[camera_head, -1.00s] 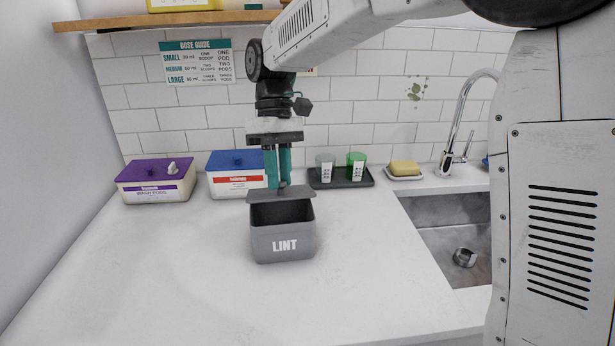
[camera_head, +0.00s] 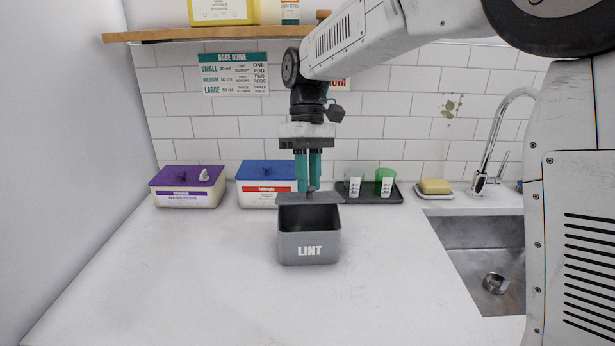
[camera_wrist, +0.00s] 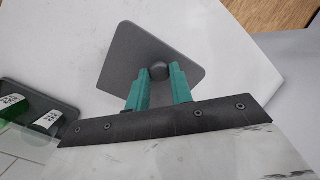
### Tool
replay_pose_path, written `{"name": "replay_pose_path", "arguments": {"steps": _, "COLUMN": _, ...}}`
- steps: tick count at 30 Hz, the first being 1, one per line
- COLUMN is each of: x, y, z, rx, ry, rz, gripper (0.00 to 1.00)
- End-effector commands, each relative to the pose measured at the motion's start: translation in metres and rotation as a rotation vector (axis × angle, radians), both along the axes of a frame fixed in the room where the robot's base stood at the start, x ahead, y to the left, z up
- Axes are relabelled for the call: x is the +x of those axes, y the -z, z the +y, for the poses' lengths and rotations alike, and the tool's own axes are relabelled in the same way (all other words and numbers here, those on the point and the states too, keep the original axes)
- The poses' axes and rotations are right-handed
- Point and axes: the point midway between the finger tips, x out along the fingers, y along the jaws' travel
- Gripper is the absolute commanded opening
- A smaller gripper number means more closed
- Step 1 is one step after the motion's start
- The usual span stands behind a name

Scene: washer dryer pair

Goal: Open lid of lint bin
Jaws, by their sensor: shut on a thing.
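The grey lint bin (camera_head: 310,249), labelled LINT, stands on the white counter in the head view. Its dark inside shows through the open top. Its flat grey lid (camera_head: 327,199) is above the rear part of the opening, apart from the front rim. My gripper (camera_head: 309,188) points down and is shut on the knob of the lid. In the wrist view the square lid (camera_wrist: 130,65) and its round knob (camera_wrist: 159,70) show at the teal fingertips (camera_wrist: 158,82). The bin is not visible in the wrist view.
A purple-lidded box (camera_head: 187,195) and a blue-lidded box (camera_head: 264,192) stand behind left. A dark tray (camera_head: 355,193) with two cups and a soap dish (camera_head: 434,193) are behind right. The sink (camera_head: 480,260) is at right. The front counter is clear.

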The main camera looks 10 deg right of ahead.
Motion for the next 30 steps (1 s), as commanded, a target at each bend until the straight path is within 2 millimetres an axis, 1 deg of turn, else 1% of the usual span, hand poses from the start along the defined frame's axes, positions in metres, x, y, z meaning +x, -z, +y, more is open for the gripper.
{"name": "replay_pose_path", "arguments": {"steps": 20, "x": -0.0002, "y": 0.0, "z": -0.0004, "rx": -0.001, "ry": 0.001, "rz": 0.001, "gripper": 0.0}}
{"name": "replay_pose_path", "arguments": {"steps": 21, "x": -0.0002, "y": 0.0, "z": -0.0004, "rx": -0.001, "ry": 0.001, "rz": 0.001, "gripper": 0.33}}
{"name": "replay_pose_path", "arguments": {"steps": 22, "x": -0.0002, "y": 0.0, "z": -0.0004, "rx": -0.001, "ry": 0.001, "rz": 0.001, "gripper": 0.42}}
{"name": "replay_pose_path", "arguments": {"steps": 23, "x": -0.0002, "y": 0.0, "z": -0.0004, "rx": -0.001, "ry": 0.001, "rz": 0.001, "gripper": 0.45}}
{"name": "replay_pose_path", "arguments": {"steps": 30, "x": -0.0002, "y": 0.0, "z": -0.0001, "rx": -0.001, "ry": 0.0, "rz": 0.001, "gripper": 0.45}}
